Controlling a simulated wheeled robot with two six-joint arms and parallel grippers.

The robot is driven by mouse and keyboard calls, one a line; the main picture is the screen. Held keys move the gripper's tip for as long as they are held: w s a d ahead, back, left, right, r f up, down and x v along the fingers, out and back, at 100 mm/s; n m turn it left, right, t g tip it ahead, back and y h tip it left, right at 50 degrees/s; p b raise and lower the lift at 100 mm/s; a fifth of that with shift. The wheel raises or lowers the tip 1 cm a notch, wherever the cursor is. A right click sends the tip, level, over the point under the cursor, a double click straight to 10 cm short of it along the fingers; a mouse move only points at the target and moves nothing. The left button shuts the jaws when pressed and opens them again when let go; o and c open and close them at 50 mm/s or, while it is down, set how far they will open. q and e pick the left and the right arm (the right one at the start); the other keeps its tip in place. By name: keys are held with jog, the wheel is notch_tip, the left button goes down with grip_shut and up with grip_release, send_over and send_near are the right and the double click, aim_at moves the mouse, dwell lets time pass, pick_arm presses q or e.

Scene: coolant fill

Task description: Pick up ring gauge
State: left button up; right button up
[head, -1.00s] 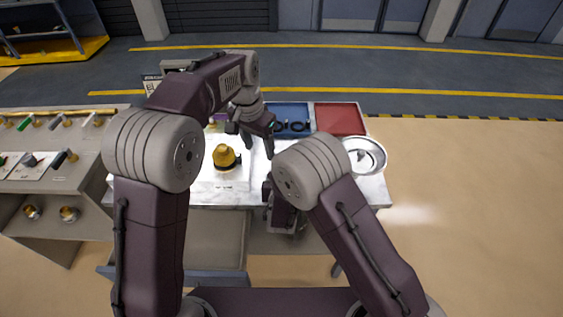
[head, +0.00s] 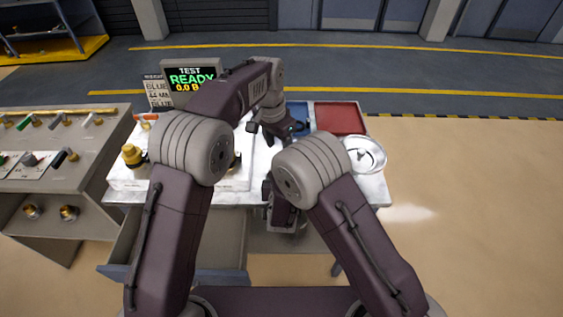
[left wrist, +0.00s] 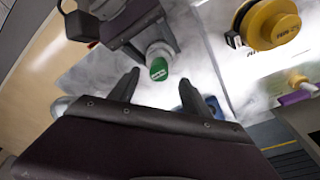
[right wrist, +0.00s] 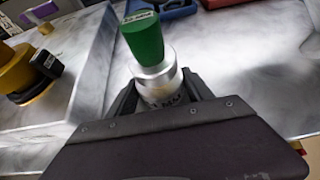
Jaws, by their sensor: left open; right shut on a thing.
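No thing in view is one I can surely name as the ring gauge. My right gripper (right wrist: 160,90) is shut on a silver cylinder (right wrist: 158,82) with a tapered green top (right wrist: 143,38), above the pale marbled bench. In the left wrist view the green top (left wrist: 159,69) shows just beyond my left fingertips. My left gripper (left wrist: 158,86) is open with nothing visible between its fingers. In the head view my left gripper (head: 270,138) is over the bench, near the blue tray (head: 297,108). The left arm hides part of the bench and tray.
A red tray (head: 339,118) sits right of the blue one, with a round white dish (head: 366,154) in front. A display (head: 190,80) reads TEST READY. A purple-handled part (left wrist: 297,95) lies near the brass piece.

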pick_arm(q)
jog(key=f, duration=0.5)
jog(key=shift+w+d, duration=0.3)
jog(key=shift+d, duration=0.1)
grip_shut()
notch_tip(320, 180, up, 14)
dwell(0.5)
pick_arm(e)
jog(key=o, duration=1.3)
